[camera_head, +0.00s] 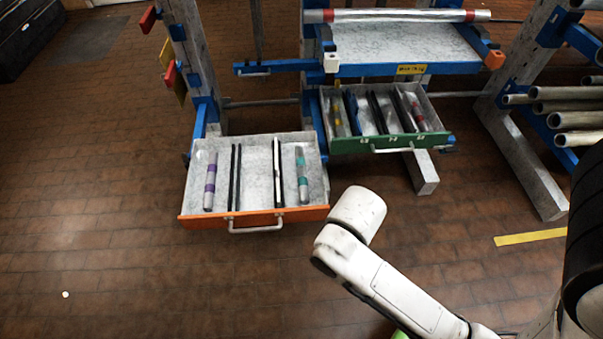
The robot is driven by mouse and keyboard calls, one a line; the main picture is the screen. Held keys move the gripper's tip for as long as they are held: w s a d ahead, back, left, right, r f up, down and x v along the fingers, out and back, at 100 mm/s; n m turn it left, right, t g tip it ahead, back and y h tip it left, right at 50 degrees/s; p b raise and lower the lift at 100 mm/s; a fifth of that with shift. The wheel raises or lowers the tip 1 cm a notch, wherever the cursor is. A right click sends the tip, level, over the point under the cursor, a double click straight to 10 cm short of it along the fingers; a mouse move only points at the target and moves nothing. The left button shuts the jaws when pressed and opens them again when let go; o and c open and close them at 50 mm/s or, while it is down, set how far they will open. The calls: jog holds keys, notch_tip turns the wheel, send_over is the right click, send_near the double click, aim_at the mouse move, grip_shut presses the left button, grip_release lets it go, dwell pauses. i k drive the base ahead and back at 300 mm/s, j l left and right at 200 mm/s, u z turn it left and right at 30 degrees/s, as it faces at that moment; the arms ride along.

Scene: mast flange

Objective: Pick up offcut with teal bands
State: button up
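The offcut with teal bands (302,175) is a short silver tube with teal rings. It lies lengthwise in the right-hand part of the open orange-fronted drawer (190,190), right of a dark and light divider (278,172). My arm reaches in from the lower right, with its rounded white link in front of the drawer and to its right, apart from it. The end of my arm with the fingers cannot be made out, so my gripper is not seen.
An offcut with purple bands (210,181) lies in the same drawer's left part. An open green-fronted drawer (385,145) holds yellow-banded (337,117) and red-banded (416,112) offcuts. A red-banded tube (400,15) lies above. Pipes (570,107) are racked at right. Floor before the orange drawer is clear.

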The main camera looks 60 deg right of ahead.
aim_at(303, 185)
jog(key=i+z, duration=0.6)
jog(key=z, duration=0.15)
jog(key=i+j+z, duration=0.2)
jog(key=z, duration=0.2)
